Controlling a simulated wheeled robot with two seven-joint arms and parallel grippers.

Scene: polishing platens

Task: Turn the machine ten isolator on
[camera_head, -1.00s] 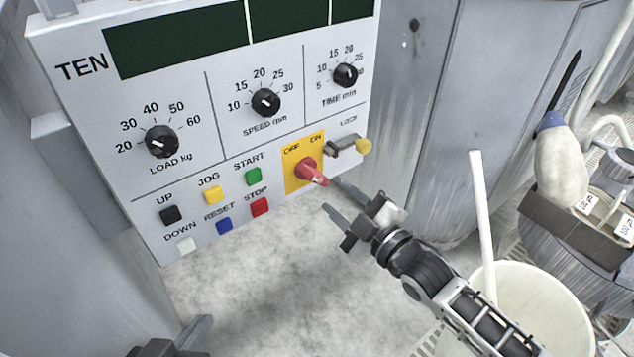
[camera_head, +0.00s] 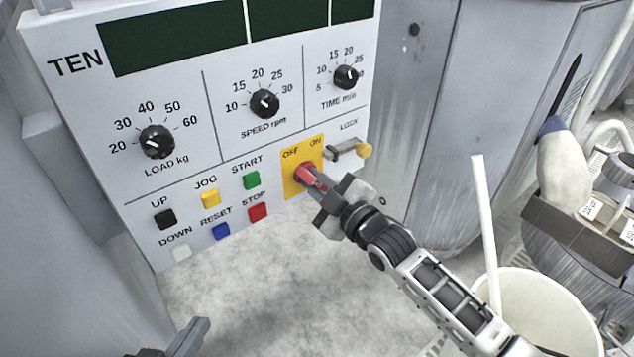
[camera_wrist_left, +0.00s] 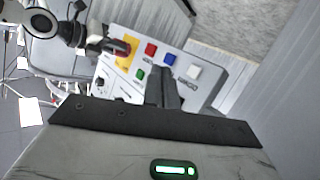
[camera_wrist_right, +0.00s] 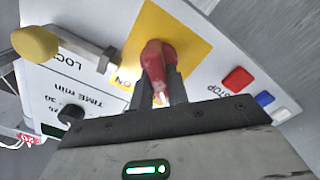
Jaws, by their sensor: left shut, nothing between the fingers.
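The machine ten isolator is a red handle (camera_head: 305,173) on a yellow plate (camera_head: 291,182) marked OFF and ON, low on the right of the TEN panel. Its exact angle is hard to read behind the gripper. My right gripper (camera_head: 318,186) is at the handle, with its fingers closed on both sides of it. In the right wrist view the red handle (camera_wrist_right: 157,62) sits between the two fingertips (camera_wrist_right: 158,88). My left gripper (camera_head: 203,325) is shut and empty at the bottom left, apart from the panel. Its fingers (camera_wrist_left: 163,75) show together in the left wrist view.
A lock bolt with a yellow knob (camera_head: 364,150) sits just right of the isolator. Coloured buttons, including red STOP (camera_head: 257,212), lie to its left, with dials above. A white bucket (camera_head: 545,315) with an upright stick stands at the lower right.

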